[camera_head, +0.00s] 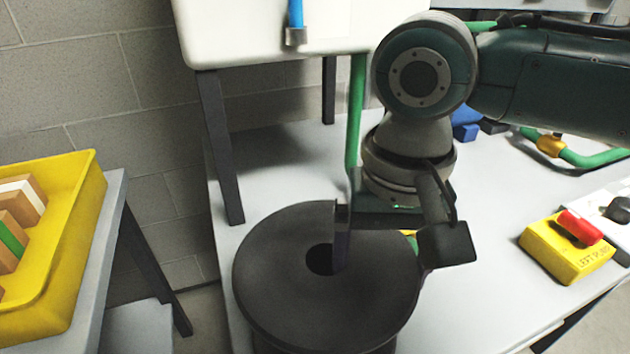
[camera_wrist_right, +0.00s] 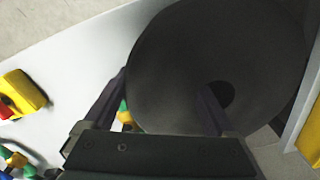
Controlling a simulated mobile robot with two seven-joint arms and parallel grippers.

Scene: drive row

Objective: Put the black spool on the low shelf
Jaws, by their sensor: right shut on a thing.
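The black spool (camera_head: 290,285) is a wide dark disc with a centre hole, in the lower middle of the head view. It fills the upper middle of the right wrist view (camera_wrist_right: 180,70). My right gripper (camera_head: 388,252) is shut on its right side, one finger in the hole and the other outside the rim; both fingers also show in the wrist view (camera_wrist_right: 165,105). Whether the spool touches the white table below, I cannot tell. A low pale surface (camera_head: 140,328) shows at lower left, partly hidden; I cannot tell whether it is the low shelf. My left gripper is out of view.
A yellow crate (camera_head: 75,225) with wooden blocks stands on a grey table at left, with a gap before the white table (camera_head: 285,165). A white raised unit (camera_head: 250,45) on dark legs stands behind. A yellow box (camera_head: 565,255) with a red top lies at right.

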